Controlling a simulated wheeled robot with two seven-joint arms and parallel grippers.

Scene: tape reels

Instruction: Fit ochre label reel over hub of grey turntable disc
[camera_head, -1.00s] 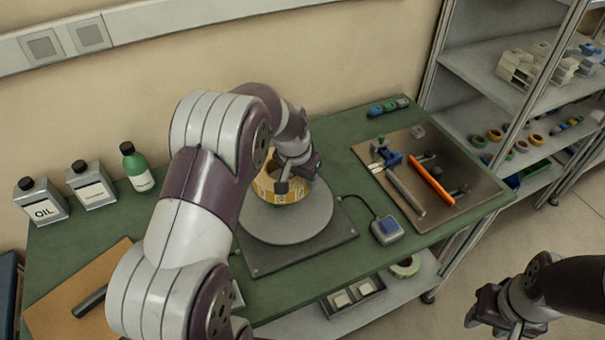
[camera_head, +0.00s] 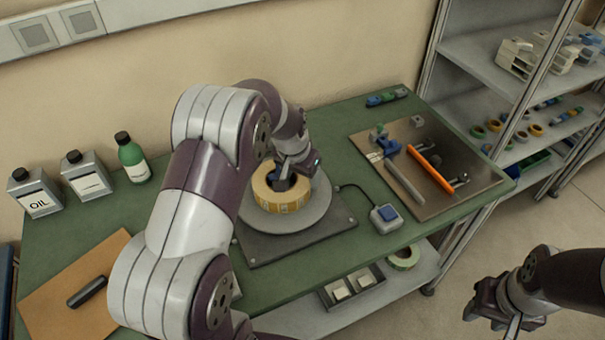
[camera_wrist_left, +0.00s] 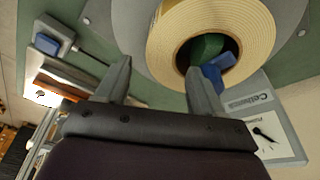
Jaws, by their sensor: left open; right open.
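The ochre label reel (camera_head: 283,203) lies over the grey turntable disc (camera_head: 319,203), roughly flat. Its pale top face fills the upper part of the left wrist view (camera_wrist_left: 168,50). Green and blue parts show inside its hole; whether the hub is inside the hole I cannot tell. My left gripper (camera_head: 287,181) is open, over the reel in the head view. In the left wrist view its two fingers (camera_wrist_left: 160,75) are apart, one overlapping the reel's rim. My right gripper (camera_head: 492,311) is open and empty, off the bench at the lower right.
The dark turntable base (camera_head: 268,252) sits on the green bench (camera_head: 200,285). A grey box with a blue button (camera_head: 386,218) stands to its right. A tool board (camera_head: 440,190) lies beyond it. Bottles (camera_head: 133,158) stand at the back left. Shelves (camera_head: 480,75) rise at the right.

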